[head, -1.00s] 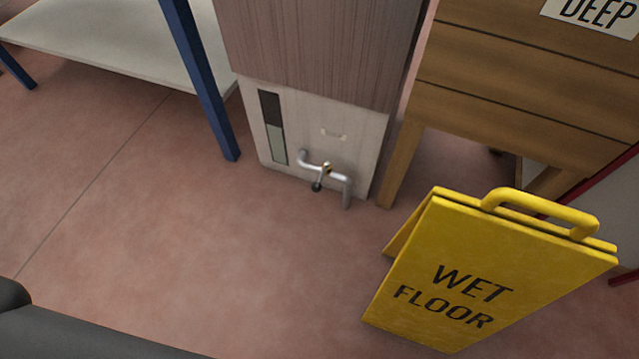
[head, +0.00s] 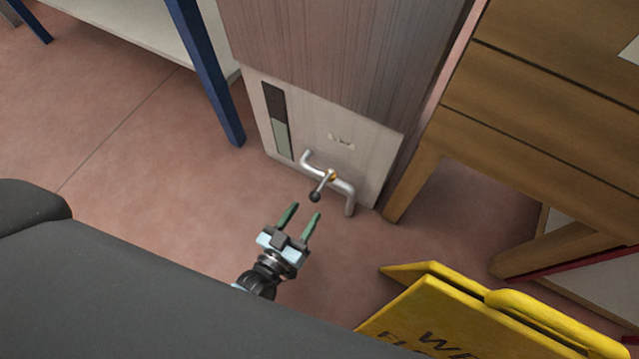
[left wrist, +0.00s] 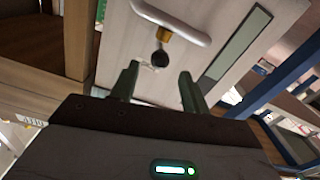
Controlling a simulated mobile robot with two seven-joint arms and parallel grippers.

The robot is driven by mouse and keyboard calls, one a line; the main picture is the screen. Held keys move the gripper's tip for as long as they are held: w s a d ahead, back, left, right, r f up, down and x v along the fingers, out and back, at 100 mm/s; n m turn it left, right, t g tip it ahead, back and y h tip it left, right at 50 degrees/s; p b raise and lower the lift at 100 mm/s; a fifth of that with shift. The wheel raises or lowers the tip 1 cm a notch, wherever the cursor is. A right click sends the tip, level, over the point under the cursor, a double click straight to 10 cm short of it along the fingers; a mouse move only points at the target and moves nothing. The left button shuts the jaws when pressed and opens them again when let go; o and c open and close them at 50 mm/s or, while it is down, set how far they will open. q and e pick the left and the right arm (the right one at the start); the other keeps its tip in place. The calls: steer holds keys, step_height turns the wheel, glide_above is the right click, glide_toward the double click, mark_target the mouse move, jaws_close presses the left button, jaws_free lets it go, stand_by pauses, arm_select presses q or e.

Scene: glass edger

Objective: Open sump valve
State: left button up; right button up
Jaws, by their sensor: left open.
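The sump valve is a bent silver pipe (head: 341,187) low on the front of a pale cabinet (head: 372,160). Its small lever with a black knob (head: 315,196) sticks out from a brass fitting on the pipe. My left gripper (head: 301,211) is open and empty, its green fingers pointing at the lever, with a small gap to the knob. In the left wrist view the black knob (left wrist: 160,59) and the brass fitting (left wrist: 166,34) show just beyond and between the open fingers (left wrist: 158,82). My right gripper is not in view.
A yellow wet floor sign (head: 430,310) stands at the lower right. A wooden bench (head: 540,110) is right of the cabinet, and a blue table leg (head: 208,70) is to its left. The reddish floor (head: 150,150) left of the valve is clear.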

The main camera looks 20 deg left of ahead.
mark_target(318, 191)
arm_select(q)
steer(key=w+b, duration=0.1)
steer(key=w, duration=0.2)
steer(key=w+d+b, duration=0.1)
steer(key=w, duration=0.2)
steer(key=shift+d+b, duration=0.1)
steer(key=shift+b, duration=0.2)
steer(key=shift+w+d, duration=0.15)
steer(key=shift+w, duration=0.6)
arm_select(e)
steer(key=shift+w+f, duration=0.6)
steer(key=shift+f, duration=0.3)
arm_select(q)
steer(key=shift+c, duration=0.3)
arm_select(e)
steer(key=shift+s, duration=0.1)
arm_select(q)
jaws_close()
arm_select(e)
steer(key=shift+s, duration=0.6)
